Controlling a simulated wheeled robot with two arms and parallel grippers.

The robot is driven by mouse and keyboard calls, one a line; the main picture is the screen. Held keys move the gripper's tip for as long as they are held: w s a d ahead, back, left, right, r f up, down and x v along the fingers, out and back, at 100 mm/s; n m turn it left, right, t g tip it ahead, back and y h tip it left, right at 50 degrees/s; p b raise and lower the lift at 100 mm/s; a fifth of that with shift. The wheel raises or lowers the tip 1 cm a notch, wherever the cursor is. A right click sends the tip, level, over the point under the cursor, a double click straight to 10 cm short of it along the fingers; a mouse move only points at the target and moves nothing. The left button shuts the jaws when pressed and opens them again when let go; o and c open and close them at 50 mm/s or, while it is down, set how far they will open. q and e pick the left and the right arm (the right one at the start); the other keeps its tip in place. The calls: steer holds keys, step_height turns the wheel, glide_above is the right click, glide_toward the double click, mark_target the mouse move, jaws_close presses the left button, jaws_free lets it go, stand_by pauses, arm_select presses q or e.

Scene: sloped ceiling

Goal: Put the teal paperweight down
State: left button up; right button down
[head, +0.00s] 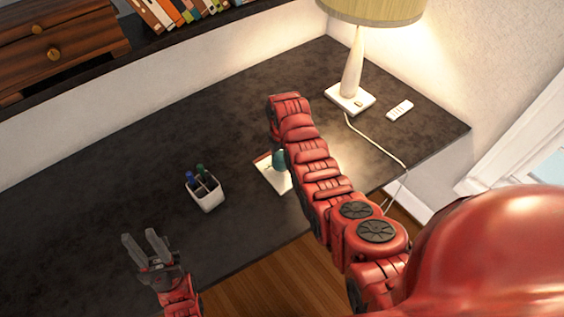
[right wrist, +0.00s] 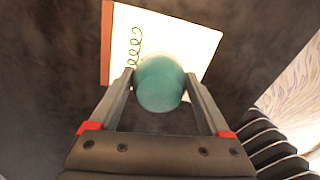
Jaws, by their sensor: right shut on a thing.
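The teal paperweight (right wrist: 160,84) is round and sits between the fingers of my right gripper (right wrist: 160,88) in the right wrist view. In the head view the paperweight (head: 279,160) shows partly beside my right arm, which hides the right gripper there. Behind it lies a white notepad (right wrist: 185,40) with a red-brown edge and a green curly drawing. The notepad (head: 268,176) also lies on the dark desk (head: 130,190) in the head view. I cannot tell whether the paperweight touches the notepad. My left gripper (head: 145,243) is open and empty near the desk's front edge.
A white pen holder (head: 206,197) with blue and green pens stands left of the notepad. A lamp (head: 352,75) with a cord and a small white remote (head: 400,110) are at the back right. A wooden drawer box (head: 60,50) and books (head: 175,10) are on a shelf. The desk's left is clear.

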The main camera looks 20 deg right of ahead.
mark_target(282, 163)
steer(key=shift+w+r, duration=0.1)
steer(key=shift+w, duration=0.05)
steer(key=shift+p, duration=0.3)
step_height(282, 163, down, 2)
steer(key=shift+d+f+p, duration=0.1)
steer(key=shift+p, duration=0.2)
steer(key=shift+f, duration=0.7)
